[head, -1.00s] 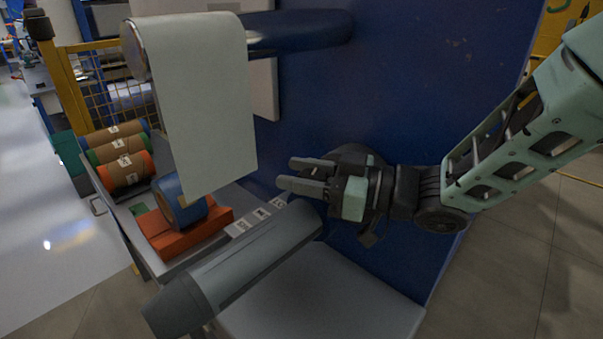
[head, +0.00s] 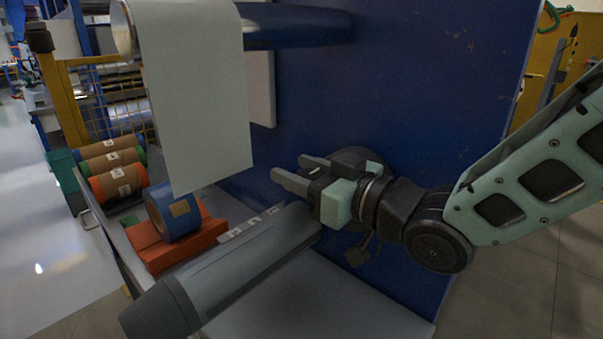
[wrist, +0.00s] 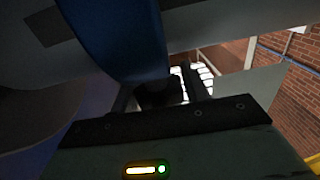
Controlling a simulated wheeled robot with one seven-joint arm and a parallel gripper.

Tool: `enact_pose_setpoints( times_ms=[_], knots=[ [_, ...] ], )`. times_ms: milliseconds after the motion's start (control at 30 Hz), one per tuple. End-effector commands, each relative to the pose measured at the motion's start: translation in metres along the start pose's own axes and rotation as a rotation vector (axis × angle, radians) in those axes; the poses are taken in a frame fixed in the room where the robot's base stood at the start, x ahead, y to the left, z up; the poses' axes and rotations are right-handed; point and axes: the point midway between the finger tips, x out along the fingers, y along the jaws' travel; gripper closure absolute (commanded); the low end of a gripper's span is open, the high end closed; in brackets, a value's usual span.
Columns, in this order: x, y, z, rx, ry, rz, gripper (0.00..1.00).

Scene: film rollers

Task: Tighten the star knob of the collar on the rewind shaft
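A grey shaft (head: 245,265) with a darker, thicker near end (head: 160,310) runs from the blue panel toward the front. I cannot tell for sure that it is the rewind shaft. No star knob or collar can be made out clearly. My gripper (head: 290,168) is open, its two fingers pointing left, just above the far part of the grey shaft and in front of the panel. In the wrist view, a dark piece (wrist: 160,92) shows between the fingers, too dim to name, below a blue rounded form (wrist: 120,35). No grip on anything shows.
A dark blue upper shaft (head: 295,25) carries a roll with a white sheet (head: 200,100) hanging left of my gripper. The blue panel (head: 420,100) stands close behind. A blue roll (head: 172,215) sits on an orange block (head: 165,250); several brown rolls (head: 118,182) lie at left.

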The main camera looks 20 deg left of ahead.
Motion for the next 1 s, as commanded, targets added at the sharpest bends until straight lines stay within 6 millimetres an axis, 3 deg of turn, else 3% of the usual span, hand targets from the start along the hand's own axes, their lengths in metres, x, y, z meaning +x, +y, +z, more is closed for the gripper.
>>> enact_pose_setpoints(
  times_ms=[567, 767, 1000],
  knots=[
    [-0.004, 0.001, 0.0, 0.0, -0.001, 0.0, 0.37],
    [-0.035, 0.001, 0.001, -0.002, -0.001, 0.002, 0.37],
    [-0.092, 0.001, 0.001, -0.001, -0.001, 0.004, 0.37]
  ],
)
